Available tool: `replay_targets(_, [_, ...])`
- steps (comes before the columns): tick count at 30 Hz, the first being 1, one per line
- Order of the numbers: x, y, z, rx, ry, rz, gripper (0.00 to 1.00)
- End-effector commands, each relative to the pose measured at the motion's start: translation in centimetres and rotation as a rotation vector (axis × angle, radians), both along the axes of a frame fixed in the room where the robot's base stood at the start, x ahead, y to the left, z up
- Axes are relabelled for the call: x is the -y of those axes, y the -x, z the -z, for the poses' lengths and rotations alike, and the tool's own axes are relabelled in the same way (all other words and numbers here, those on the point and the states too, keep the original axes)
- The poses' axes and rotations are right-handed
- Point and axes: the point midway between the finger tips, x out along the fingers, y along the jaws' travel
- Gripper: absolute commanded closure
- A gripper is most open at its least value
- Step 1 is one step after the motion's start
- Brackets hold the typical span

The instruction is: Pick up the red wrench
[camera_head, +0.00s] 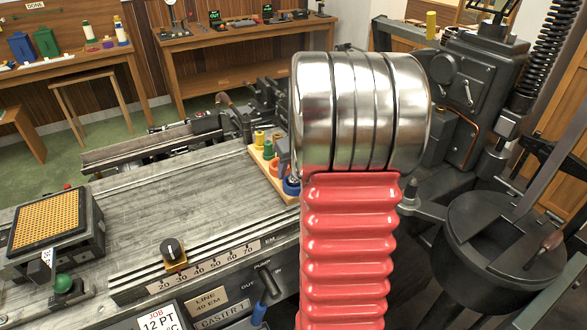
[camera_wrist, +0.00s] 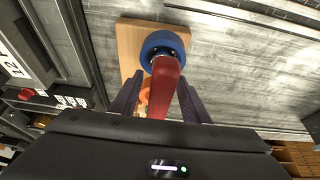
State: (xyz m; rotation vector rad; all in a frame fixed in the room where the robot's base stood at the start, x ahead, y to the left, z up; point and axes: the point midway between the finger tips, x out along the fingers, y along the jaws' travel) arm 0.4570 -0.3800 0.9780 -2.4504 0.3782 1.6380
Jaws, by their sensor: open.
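The red wrench (camera_wrist: 167,88) shows in the wrist view, between the two fingers of my gripper (camera_wrist: 160,82). Its far end is at a blue ring (camera_wrist: 152,42) on a wooden board (camera_wrist: 125,48), and its body runs toward my palm. The fingers are open, one on each side of it; I cannot tell whether either touches it. In the head view the red wrench is hidden behind my arm. The board (camera_head: 262,169) and part of the blue ring (camera_head: 291,187) show at my arm's left edge.
The board also holds yellow, green and orange pieces; an orange one (camera_wrist: 145,92) is close to the left finger. The grey machine bed (camera_head: 190,205) left of the board is clear. A knob (camera_head: 172,250) and scale are at its front edge. A round black pot (camera_head: 505,240) stands right.

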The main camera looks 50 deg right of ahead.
Motion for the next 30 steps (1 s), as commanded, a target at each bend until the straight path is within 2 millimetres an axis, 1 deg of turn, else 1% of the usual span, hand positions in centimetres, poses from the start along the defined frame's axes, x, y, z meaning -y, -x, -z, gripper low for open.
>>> replay_targets(16, [0.02, -0.01, 0.06, 0.000, 0.000, 0.000, 0.58])
replay_targets(30, [0.05, 0.01, 0.05, 0.000, 0.001, 0.000, 0.92])
